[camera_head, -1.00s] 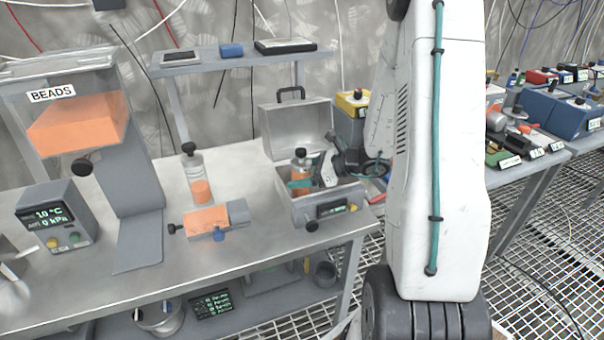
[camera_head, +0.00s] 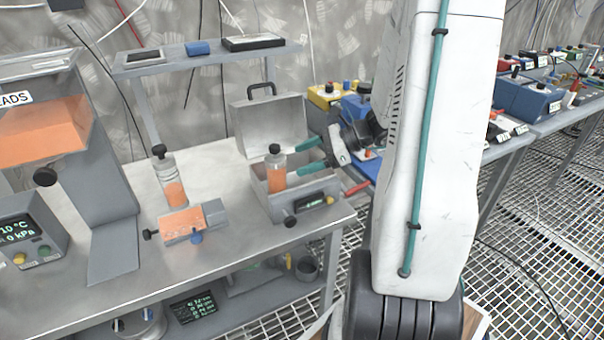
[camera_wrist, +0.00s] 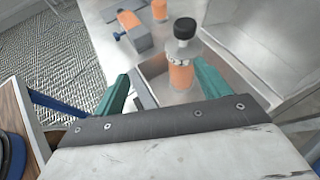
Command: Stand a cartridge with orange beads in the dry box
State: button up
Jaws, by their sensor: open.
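A clear cartridge (camera_head: 277,172) with orange beads and a black cap stands upright in the grey dry box (camera_head: 297,211), whose lid is open. My gripper (camera_head: 304,156) has its teal fingers spread and empty, just right of the cartridge. In the wrist view, the cartridge (camera_wrist: 181,66) stands beyond and between the spread fingertips (camera_wrist: 160,70), apart from them as far as I can see. Its base is hidden by the box wall in the head view. A second cartridge (camera_head: 174,191) with orange beads stands on the bench to the left, behind an orange-topped grey block (camera_head: 183,227).
The bead hopper (camera_head: 42,130) and a display unit (camera_head: 28,239) stand at the left. The open lid (camera_head: 268,127) rises behind the box. A raised shelf (camera_head: 200,58) spans the back. Another bench with blue boxes (camera_head: 527,98) is at the right.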

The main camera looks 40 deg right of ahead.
jog(key=s+a+r+n+g+h, duration=0.1)
jog(key=s+a+r+n+g, duration=0.25)
jog(key=a+n, duration=0.35)
jog(key=s+a+r+n+g+h, duration=0.1)
jog(key=s+a+r+n+g, duration=0.3)
jog(key=a, duration=0.5)
jog(key=s+a+r+n+h, duration=0.2)
jog(key=s+n+h, duration=0.1)
jog(key=s+n, duration=0.2)
jog(key=s+a+r+n+h, duration=0.2)
jog(key=s+n, duration=0.4)
jog(key=n, duration=0.3)
jog(key=shift+s+r+h, duration=0.2)
jog(key=shift+r+h, duration=0.6)
jog(key=shift+h, duration=0.5)
